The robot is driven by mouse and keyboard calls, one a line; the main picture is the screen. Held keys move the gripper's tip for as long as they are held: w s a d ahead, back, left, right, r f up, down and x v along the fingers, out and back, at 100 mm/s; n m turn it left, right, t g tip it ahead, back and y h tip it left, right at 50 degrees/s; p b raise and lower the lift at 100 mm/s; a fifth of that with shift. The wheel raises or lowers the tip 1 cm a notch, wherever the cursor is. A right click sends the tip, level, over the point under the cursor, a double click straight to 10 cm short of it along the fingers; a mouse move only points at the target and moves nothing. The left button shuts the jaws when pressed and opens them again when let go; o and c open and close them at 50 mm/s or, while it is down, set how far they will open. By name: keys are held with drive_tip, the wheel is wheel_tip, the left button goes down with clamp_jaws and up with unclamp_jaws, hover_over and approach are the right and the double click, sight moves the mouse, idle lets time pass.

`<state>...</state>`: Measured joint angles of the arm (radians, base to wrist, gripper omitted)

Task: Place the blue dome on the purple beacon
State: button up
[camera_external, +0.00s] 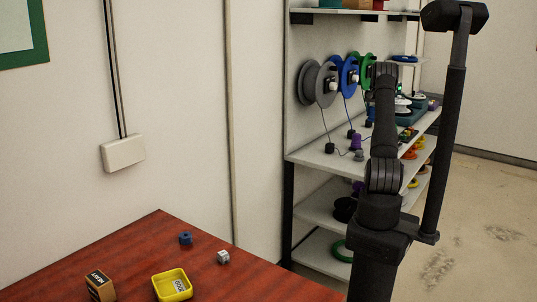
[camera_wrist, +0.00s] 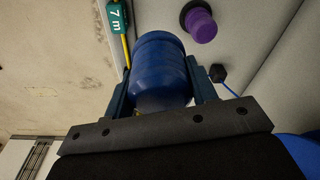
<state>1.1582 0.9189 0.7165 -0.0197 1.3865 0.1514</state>
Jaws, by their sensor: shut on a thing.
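In the wrist view, my gripper (camera_wrist: 160,82) is shut on the blue dome (camera_wrist: 158,60), with one finger on each side of it. The purple beacon (camera_wrist: 202,26), with a dark base, stands on the light shelf surface, up and to the right of the dome and apart from it. In the external view, a purple piece (camera_external: 356,141) on the middle shelf looks like the same beacon. My gripper and the dome cannot be made out there, as my arm covers that area.
A green tag marked "7 m" (camera_wrist: 118,16) and a yellow cord lie close to the dome's left side. A small black block (camera_wrist: 217,73) with a blue cord sits to its right. Grey, blue and green reels (camera_external: 318,84) hang above the shelf (camera_external: 310,155). A red table (camera_external: 215,285) stands at the front left.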

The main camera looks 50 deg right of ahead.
drive_tip(key=shift+s+d+r, duration=0.3)
drive_tip(key=shift+s+d, duration=0.05)
drive_tip(key=shift+s, duration=0.15)
drive_tip(key=shift+s+d+r, duration=0.25)
drive_tip(key=shift+s+d, duration=0.1)
drive_tip(key=shift+s, duration=0.15)
hover_over(357, 134)
wheel_tip(357, 134, down, 7)
drive_tip(key=shift+w+d+r, duration=0.1)
drive_tip(key=shift+f, duration=2)
drive_tip(key=shift+f, duration=0.15)
drive_tip(key=o, duration=1)
wheel_tip(357, 134, up, 12)
drive_tip(key=a, duration=0.1)
drive_tip(key=shift+s+a, duration=0.2)
drive_tip(key=shift+a, duration=0.05)
